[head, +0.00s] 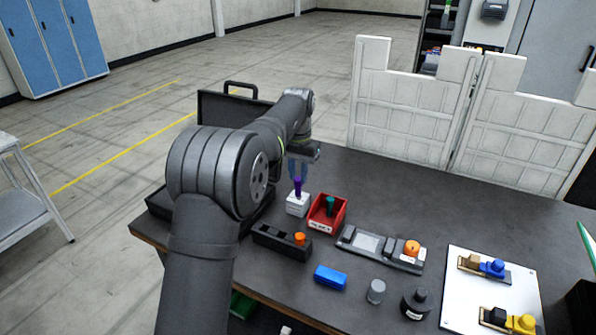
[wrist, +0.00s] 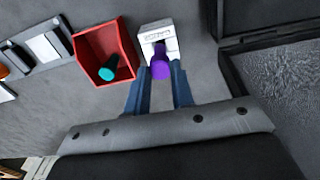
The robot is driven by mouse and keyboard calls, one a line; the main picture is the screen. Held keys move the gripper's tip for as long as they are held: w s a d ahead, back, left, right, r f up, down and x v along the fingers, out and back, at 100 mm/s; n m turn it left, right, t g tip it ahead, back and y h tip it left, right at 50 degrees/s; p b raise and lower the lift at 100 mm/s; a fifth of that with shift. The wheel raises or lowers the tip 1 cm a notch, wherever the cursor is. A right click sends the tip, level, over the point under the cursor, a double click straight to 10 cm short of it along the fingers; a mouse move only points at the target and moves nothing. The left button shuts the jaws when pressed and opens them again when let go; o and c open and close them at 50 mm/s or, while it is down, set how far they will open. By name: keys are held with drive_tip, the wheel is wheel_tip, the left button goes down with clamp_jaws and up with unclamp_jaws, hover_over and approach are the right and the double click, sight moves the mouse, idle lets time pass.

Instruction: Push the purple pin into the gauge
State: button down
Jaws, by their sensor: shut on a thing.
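The purple pin (head: 297,187) stands upright at the white labelled block (head: 297,205), which looks like the gauge. In the wrist view the purple pin (wrist: 160,68) is between the blue fingertips of my gripper (wrist: 160,72), and the white block (wrist: 158,38) lies just beyond it. My gripper (head: 298,170) is shut on the pin from above in the head view. The pin's lower end meets the top of the block; how deep it sits is hidden.
A red bin (head: 327,213) with a teal pin stands close to the right of the block. A dark block (head: 270,238) with an orange pin, a grey fixture (head: 352,240), a blue block (head: 330,277) and a white board (head: 470,300) lie nearer or further right. An open dark case (wrist: 270,60) is close by.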

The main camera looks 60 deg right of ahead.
drive_tip(key=shift+f, duration=0.8)
drive_tip(key=c, duration=0.8)
unclamp_jaws()
drive_tip(key=shift+o, duration=0.2)
drive_tip(key=shift+r, duration=4.55)
drive_tip(key=shift+c, duration=0.3)
clamp_jaws()
